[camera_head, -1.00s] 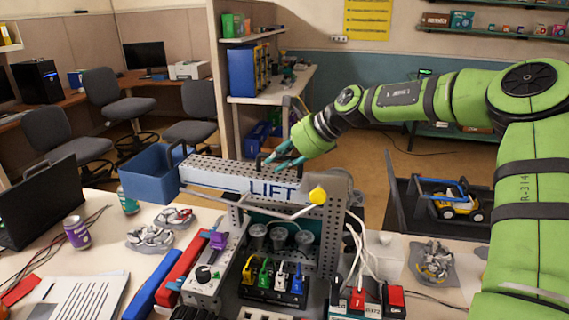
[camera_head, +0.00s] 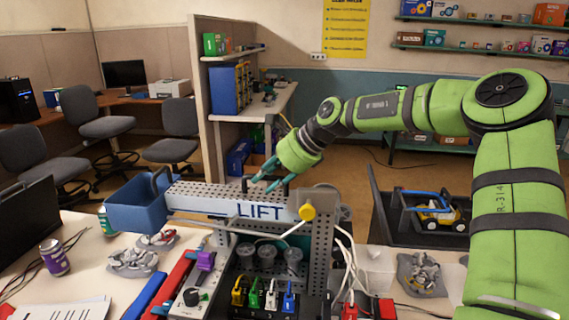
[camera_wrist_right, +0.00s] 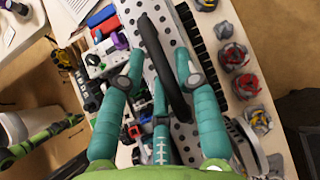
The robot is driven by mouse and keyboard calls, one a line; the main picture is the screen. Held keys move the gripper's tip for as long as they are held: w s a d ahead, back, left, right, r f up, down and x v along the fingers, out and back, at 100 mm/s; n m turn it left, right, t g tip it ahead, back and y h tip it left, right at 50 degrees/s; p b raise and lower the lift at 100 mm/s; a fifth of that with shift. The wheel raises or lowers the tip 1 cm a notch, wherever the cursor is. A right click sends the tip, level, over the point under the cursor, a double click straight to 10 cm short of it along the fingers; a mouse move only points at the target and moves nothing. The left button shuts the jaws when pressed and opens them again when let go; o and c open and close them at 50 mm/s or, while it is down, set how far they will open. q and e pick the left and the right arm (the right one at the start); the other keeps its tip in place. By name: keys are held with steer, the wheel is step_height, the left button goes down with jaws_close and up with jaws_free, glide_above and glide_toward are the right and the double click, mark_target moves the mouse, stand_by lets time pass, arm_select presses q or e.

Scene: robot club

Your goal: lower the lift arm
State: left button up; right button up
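The lift arm is a pale perforated beam marked LIFT (camera_head: 205,200), roughly level, on a grey perforated stand (camera_head: 320,245). A yellow knob (camera_head: 306,212) is at its right end and a blue bin (camera_head: 135,208) hangs at its left end. My right gripper (camera_head: 268,182) is above the beam's rear side. In the wrist view a black handle (camera_wrist_right: 160,60) on the beam passes between its teal fingers (camera_wrist_right: 160,75). The fingers are spread, with gaps beside the handle. My left gripper is not in view.
A control box with a black dial (camera_head: 192,297) and colored plugs (camera_head: 262,294) stand in front of the beam. A purple can (camera_head: 54,258), a laptop (camera_head: 25,235) and grey metal parts (camera_head: 133,262) are at left. A toy loader (camera_head: 438,212) sits at right.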

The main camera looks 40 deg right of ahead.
steer(key=v, duration=1)
steer(key=shift+s+r, duration=0.15)
steer(key=shift+s, duration=0.1)
